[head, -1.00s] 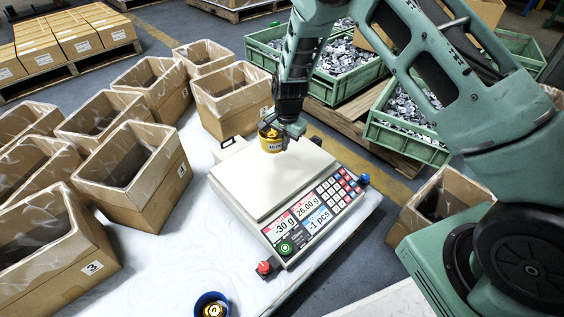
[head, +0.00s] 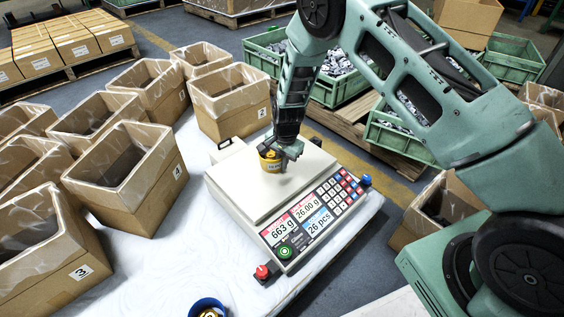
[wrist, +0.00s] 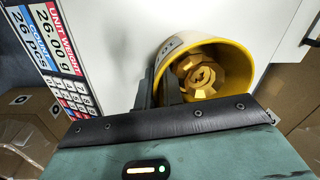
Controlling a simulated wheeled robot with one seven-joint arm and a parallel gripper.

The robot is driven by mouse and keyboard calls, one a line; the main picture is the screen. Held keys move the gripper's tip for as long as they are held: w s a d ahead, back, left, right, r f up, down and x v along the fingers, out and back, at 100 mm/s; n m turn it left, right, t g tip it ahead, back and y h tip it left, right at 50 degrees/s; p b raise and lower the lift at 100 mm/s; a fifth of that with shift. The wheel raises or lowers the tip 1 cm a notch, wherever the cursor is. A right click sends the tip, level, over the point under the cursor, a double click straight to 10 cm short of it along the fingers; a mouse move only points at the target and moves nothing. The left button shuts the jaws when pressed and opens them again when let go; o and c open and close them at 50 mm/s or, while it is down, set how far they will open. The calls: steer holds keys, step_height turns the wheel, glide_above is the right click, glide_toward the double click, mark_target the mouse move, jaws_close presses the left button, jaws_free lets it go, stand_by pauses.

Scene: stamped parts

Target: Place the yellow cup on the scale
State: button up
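My gripper (head: 289,149) is at the cup's right side. In the wrist view the cup (wrist: 222,50) shows its open mouth and the parts inside. There my gripper's fingers (wrist: 160,90) straddle the cup's wall, one inside and one outside, and appear shut on it.
A blue cup (head: 208,308) stands at the table's front edge. Numbered cardboard boxes (head: 130,180) with liners line the left side. Green crates (head: 395,135) of metal parts stand behind the scale. White table surface (head: 150,265) is clear left of the scale.

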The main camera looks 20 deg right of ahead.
steer(key=shift+o, duration=0.8)
step_height(320, 180, up, 11)
steer(key=p, duration=0.6)
steer(key=s+a+r+n+y, duration=0.1)
steer(key=s+a+r+n, duration=0.1)
steer(key=s+a+r, duration=0.3)
steer(key=s+a+r+n, duration=0.2)
steer(key=s+r, duration=0.1)
steer(key=r, duration=0.3)
steer(key=s+a+r+n+g, duration=0.1)
steer(key=s+a+r+n, duration=0.3)
steer(key=s+r+n, duration=0.5)
steer(key=s+d+r+n, duration=0.1)
steer(key=s+r+n, duration=0.1)
steer(key=s, duration=0.7)
steer(key=s+d+r+n+h, duration=0.1)
steer(key=s+r+n, duration=0.1)
steer(key=s, duration=0.8)
steer(key=shift+s+d+r+n, duration=0.3)
steer(key=shift+r+n, duration=0.05)
steer(key=shift+n, duration=0.35)
